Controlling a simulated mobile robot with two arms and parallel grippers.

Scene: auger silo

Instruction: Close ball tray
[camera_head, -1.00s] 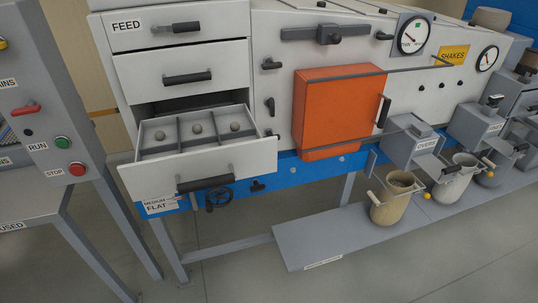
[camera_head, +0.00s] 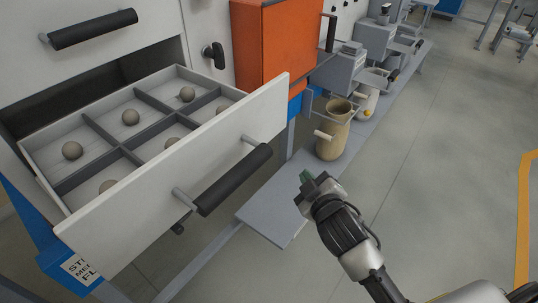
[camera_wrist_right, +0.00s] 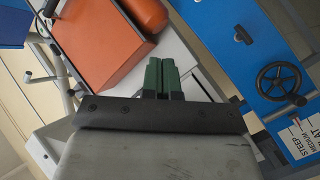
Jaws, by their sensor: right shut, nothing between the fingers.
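The ball tray (camera_head: 180,195) is a white drawer pulled well out of the machine in the head view. Its inside is divided into several compartments with grey balls (camera_head: 131,117) in them. Its front carries a black bar handle (camera_head: 233,180). My right gripper (camera_head: 308,180) is to the right of the handle and apart from it, above the low shelf. In the right wrist view its green fingers (camera_wrist_right: 161,76) are together with nothing between them. My left gripper is not in view.
A closed drawer with a black handle (camera_head: 94,29) is above the tray. An orange box (camera_head: 276,45) is behind it on the right. A bucket (camera_head: 333,132) stands on the low grey shelf (camera_head: 278,205). Open floor (camera_head: 455,150) lies to the right.

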